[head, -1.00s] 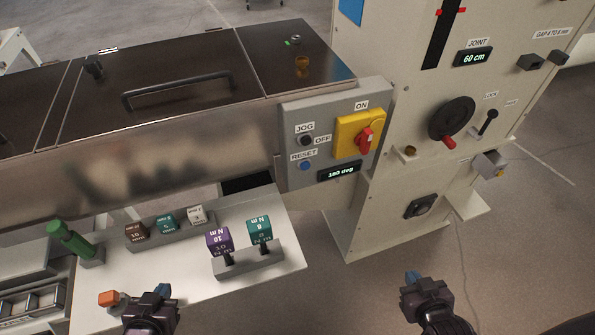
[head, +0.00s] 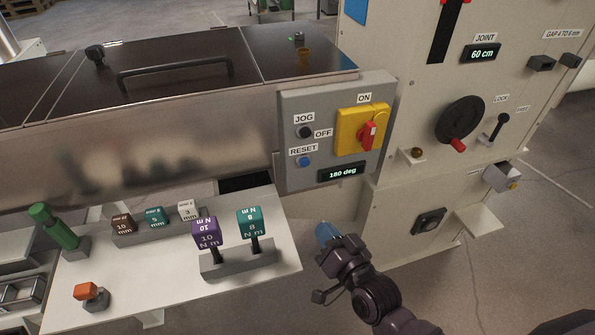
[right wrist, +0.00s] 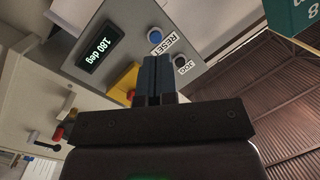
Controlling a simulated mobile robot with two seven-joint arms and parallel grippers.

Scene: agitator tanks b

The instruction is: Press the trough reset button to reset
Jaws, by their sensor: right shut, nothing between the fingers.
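The blue reset button (head: 304,161) sits on the grey control panel (head: 292,112) at the end of the trough, just below the RESET label. It also shows in the right wrist view (right wrist: 155,37), just beyond my fingertips. My right gripper (head: 325,232) is below the panel in the head view, with its blue fingers pointing up toward it. In the right wrist view the fingers (right wrist: 154,72) are together and empty, and appear apart from the button. My left gripper is not in view.
The panel also carries a black jog button (head: 305,132), a red switch on a yellow plate (head: 348,133) and a display (head: 342,173) reading 180 deg. A tool shelf (head: 150,285) with labelled blocks stands left of my right gripper. A cream machine cabinet (head: 400,215) stands to the right.

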